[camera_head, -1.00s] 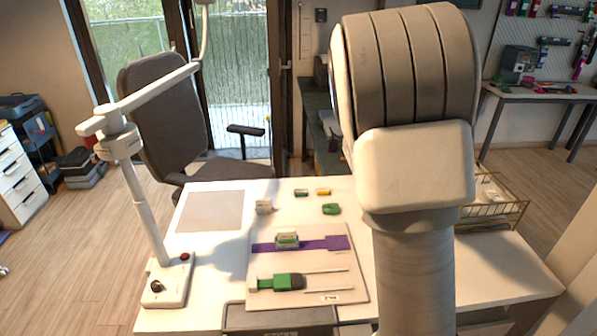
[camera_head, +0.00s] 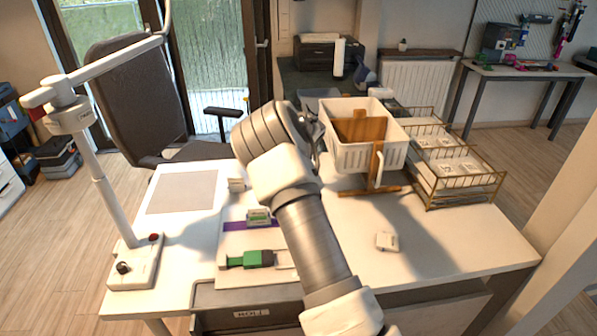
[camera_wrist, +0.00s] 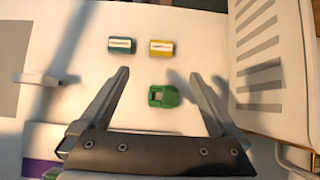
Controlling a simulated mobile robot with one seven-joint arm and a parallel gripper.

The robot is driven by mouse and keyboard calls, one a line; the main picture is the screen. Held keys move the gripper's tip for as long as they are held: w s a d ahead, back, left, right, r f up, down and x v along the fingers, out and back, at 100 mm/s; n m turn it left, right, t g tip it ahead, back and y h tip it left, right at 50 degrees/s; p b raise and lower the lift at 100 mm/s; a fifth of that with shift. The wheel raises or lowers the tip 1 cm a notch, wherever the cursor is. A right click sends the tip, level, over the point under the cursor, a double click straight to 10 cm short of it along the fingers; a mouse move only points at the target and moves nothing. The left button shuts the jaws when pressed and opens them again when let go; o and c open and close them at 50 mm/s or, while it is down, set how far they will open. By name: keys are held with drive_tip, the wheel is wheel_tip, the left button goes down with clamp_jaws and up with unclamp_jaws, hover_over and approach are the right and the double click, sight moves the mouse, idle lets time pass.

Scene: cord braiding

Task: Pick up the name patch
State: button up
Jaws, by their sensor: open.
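My gripper (camera_wrist: 158,74) is open and empty in the wrist view, above the white table. A green clip-like piece (camera_wrist: 163,96) lies below, between the lines of the two fingers. I cannot make out the name patch now. A small white label with dark lettering, possibly the patch, lay at the front of the pale board (camera_head: 229,240) a second ago; my arm covers that spot now. In the head view my arm hides the gripper. The board carries a purple strip (camera_head: 236,226), a green-and-white block (camera_head: 258,217) and a green tool (camera_head: 247,260).
A green spool (camera_wrist: 122,45) and a yellow spool (camera_wrist: 161,47) lie beyond the fingertips. A white basket (camera_head: 362,153) on a wooden stand and a wire tray (camera_head: 470,190) stand at the right. A white lamp post (camera_head: 112,205) stands at the left. A small white block (camera_head: 387,241) sits front right.

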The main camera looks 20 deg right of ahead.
drive_tip(key=shift+b+x, duration=0.65)
drive_tip(key=shift+x, duration=5.25)
drive_tip(key=shift+w+d+r, duration=0.1)
drive_tip(key=shift+w+r, duration=0.05)
drive_tip(key=c, duration=1.4)
